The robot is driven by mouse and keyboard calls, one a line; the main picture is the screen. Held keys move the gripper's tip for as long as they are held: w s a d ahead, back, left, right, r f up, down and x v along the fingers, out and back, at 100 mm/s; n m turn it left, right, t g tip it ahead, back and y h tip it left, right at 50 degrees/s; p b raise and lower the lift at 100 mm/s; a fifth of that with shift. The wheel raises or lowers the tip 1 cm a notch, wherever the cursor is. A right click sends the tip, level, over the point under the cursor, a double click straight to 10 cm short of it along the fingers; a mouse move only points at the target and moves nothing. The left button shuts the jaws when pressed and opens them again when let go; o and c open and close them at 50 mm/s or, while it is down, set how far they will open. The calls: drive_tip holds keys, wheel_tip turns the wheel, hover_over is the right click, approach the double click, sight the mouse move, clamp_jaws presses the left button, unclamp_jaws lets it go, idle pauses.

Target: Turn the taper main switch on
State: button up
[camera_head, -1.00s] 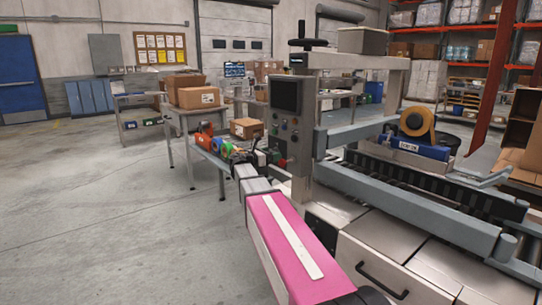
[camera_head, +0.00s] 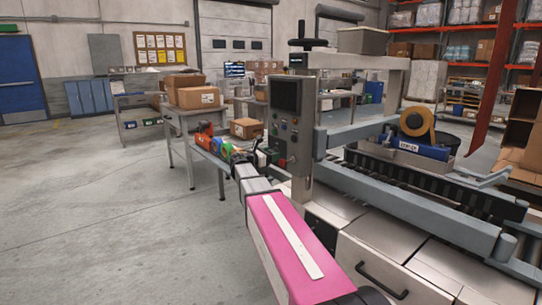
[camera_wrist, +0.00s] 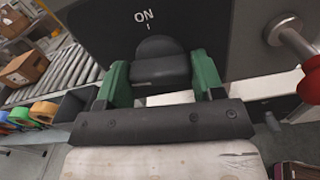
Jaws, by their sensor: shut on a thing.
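The taper's main switch (camera_wrist: 160,70) is a black rotary knob on a dark plate, under a white ON label (camera_wrist: 144,16) with a short tick mark. My gripper (camera_wrist: 160,84) has green fingers, one on each side of the knob's grip, and is shut on it. The knob's exact turn angle is hard to tell because my fingers cover its sides. In the head view, my gripper (camera_head: 266,157) is at the lower part of the taper's control column (camera_head: 302,140), small and partly hidden by my arm.
A red knob on a metal shaft (camera_wrist: 311,82) sticks out right of my gripper in the wrist view. Tape rolls (camera_wrist: 43,112) and a roller conveyor (camera_wrist: 70,70) lie to the left. The taper bed (camera_head: 420,200) fills the right; open floor (camera_head: 100,220) is at left.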

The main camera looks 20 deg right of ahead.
drive_tip(key=m, duration=0.8)
drive_tip(key=shift+m, duration=0.4)
drive_tip(key=m, duration=0.4)
drive_tip(key=shift+m, duration=1.8)
drive_tip(key=o, duration=0.9)
drive_tip(key=shift+a, duration=0.1)
drive_tip(key=v, duration=1)
drive_tip(key=shift+s+a, duration=0.2)
drive_tip(key=shift+a, duration=0.1)
